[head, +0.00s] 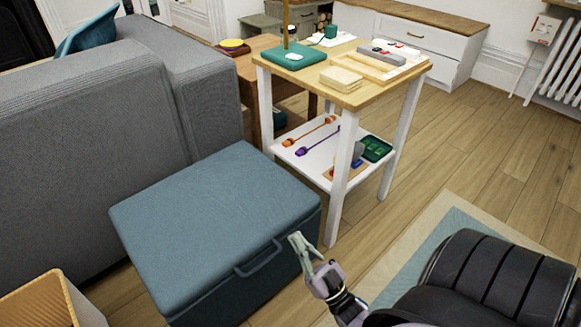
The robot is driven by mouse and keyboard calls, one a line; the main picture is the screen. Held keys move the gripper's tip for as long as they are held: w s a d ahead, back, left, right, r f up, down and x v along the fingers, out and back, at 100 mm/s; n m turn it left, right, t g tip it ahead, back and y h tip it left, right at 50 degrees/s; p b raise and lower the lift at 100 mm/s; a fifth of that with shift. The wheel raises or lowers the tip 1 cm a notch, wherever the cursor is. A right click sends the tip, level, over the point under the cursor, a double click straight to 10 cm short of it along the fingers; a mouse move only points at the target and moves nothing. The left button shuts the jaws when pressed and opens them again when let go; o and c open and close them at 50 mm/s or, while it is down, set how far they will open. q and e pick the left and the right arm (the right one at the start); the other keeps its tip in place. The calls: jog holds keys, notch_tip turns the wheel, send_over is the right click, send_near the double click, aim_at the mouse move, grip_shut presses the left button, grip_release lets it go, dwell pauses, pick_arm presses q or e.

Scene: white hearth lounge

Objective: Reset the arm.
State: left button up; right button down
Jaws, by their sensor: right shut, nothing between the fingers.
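My right gripper (300,245) shows at the lower middle of the head view. Its fingers are shut with nothing between them. It appears in front of the right edge of a blue storage box (205,210), near the box's grey handle (260,259); I cannot tell whether it touches the box. The box's lid is closed. My right arm comes up from the bottom right. My left gripper is not in view.
A wooden-topped table (350,97) with white legs stands behind the box, holding a green base, tan blocks and a tray. Its lower shelf (305,162) holds colourful items. A grey sofa (85,130) is on the left, with a wooden basket (75,300) below.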

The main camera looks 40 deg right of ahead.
jog(key=shift+v, duration=2.3)
